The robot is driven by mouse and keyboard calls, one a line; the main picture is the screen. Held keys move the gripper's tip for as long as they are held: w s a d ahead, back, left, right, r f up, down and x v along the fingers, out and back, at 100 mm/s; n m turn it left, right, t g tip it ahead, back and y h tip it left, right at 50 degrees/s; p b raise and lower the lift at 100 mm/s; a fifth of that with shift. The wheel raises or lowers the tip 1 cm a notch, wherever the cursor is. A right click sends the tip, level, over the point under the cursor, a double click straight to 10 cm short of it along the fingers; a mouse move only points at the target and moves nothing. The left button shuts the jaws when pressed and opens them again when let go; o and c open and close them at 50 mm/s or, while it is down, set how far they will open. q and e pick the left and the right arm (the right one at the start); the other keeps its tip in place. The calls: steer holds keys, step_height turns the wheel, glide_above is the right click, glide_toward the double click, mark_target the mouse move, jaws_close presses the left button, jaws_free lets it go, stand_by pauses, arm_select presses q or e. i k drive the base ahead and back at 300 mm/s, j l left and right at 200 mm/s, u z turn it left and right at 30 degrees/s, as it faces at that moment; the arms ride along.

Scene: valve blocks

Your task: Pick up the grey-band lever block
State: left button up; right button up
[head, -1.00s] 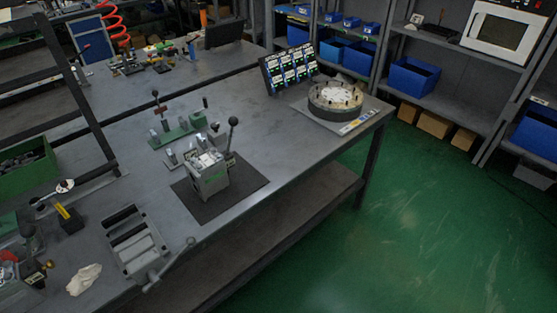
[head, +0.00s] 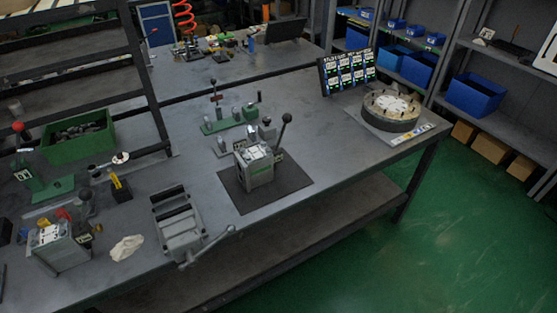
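A lever block (head: 258,170) stands upright on a dark mat (head: 293,185) near the middle of the bench. It has a pale top, and a black-knobbed lever (head: 284,131) rises at its right side. A second block (head: 60,250) with a pale top stands at the lower left, with red, yellow and black parts beside it. I cannot tell clearly the band colour on either block. Neither of my grippers shows in the head view.
A grey vise (head: 178,225) with a handle and a white cloth (head: 127,247) lie between the blocks. A green fixture (head: 225,122) stands behind the mat. A green bin (head: 80,140) is at left, a round dial fixture (head: 392,110) at right.

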mark_target(54, 254)
steer(key=u, duration=1.65)
